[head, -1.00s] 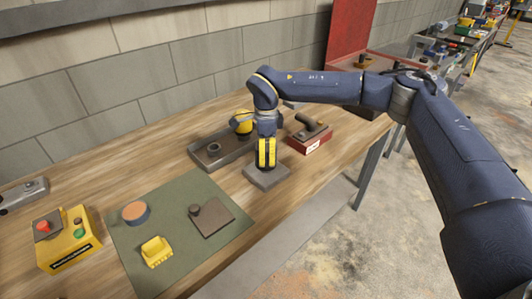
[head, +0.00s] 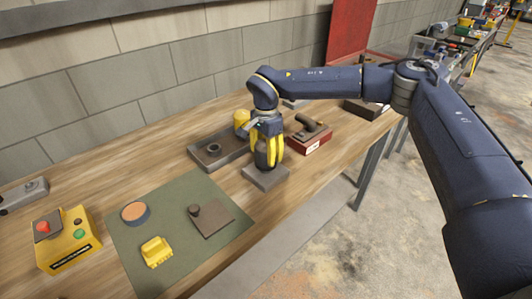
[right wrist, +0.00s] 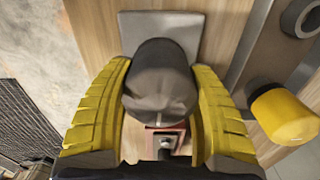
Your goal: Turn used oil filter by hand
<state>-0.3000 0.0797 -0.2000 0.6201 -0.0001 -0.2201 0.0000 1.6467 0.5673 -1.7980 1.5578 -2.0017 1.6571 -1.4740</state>
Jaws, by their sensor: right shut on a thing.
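The used oil filter, a dark grey rounded cylinder (right wrist: 160,82), stands upright on a grey square block (head: 262,178). The block's plate also shows behind it in the right wrist view (right wrist: 190,30). My right gripper (head: 268,158) points down over the block, its two yellow ribbed fingers shut on the filter from both sides. In the right wrist view the fingers (right wrist: 160,105) flank the filter. The filter's lower end is hidden there. My left gripper is out of view.
A grey metal tray (head: 203,162) and a yellow cylinder (head: 242,117) stand behind the block. A red box (head: 312,146) with a dark handle is to its right. A green mat (head: 180,225) with several parts and a yellow button box (head: 75,248) lie left.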

